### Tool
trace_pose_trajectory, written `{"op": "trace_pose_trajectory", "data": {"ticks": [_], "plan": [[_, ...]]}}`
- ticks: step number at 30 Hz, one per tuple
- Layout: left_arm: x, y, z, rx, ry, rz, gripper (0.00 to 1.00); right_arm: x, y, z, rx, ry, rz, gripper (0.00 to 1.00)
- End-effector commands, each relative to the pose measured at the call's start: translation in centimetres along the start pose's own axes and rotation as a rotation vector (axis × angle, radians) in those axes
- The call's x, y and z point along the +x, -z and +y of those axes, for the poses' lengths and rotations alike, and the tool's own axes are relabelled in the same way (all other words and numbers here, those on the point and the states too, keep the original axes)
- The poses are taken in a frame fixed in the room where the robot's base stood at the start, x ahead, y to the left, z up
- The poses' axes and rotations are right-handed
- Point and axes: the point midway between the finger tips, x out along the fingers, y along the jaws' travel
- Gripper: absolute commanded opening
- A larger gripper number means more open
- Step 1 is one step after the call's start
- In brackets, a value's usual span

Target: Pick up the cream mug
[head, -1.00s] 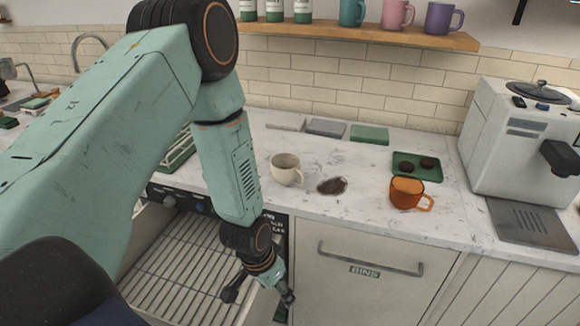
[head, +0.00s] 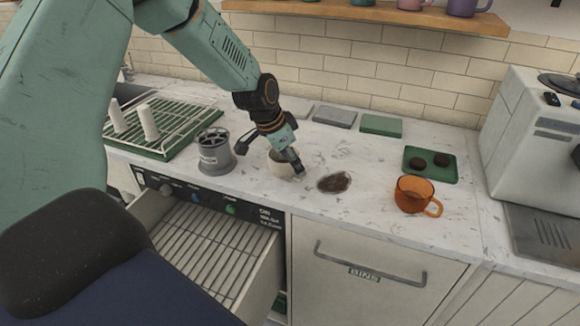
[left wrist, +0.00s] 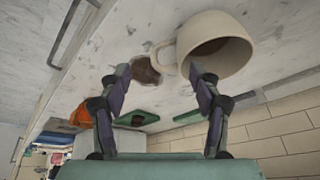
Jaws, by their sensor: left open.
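The cream mug (head: 280,170) stands upright on the marble counter, partly hidden behind my left gripper (head: 270,156). In the left wrist view the cream mug (left wrist: 232,62) is large, at the top right, with its handle toward the left. My left gripper (left wrist: 160,76) is open there; the handle shows in the gap between its two fingertips, and the mug's body is beyond the right finger. I cannot tell whether the fingers touch the mug. My right gripper is not in view.
A dark stain (head: 334,182) lies right of the mug, then an orange mug (head: 414,194) and a green tray (head: 430,163) with dark pucks. A grey canister (head: 214,155) stands left, beside a green rack (head: 170,146). An open drawer (head: 215,245) juts out below.

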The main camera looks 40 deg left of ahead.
Motion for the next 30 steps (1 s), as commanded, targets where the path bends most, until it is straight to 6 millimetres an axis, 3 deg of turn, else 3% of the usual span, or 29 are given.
{"op": "trace_pose_trajectory", "data": {"ticks": [5, 16, 25, 30], "plan": [[1.1, -0.1, 0.0, 0.0, 0.002, 0.001, 0.63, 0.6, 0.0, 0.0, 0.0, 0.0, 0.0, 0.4], [5.6, 0.3, -0.5, 0.0, 0.001, 0.0, 0.63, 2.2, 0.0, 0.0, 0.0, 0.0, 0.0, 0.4], [5.9, 0.6, -0.6, 0.0, 0.001, 0.002, 0.63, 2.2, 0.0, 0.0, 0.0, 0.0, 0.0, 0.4], [5.9, 0.6, -0.6, 0.0, 0.001, 0.002, 0.5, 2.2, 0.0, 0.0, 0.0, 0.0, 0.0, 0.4]]}}
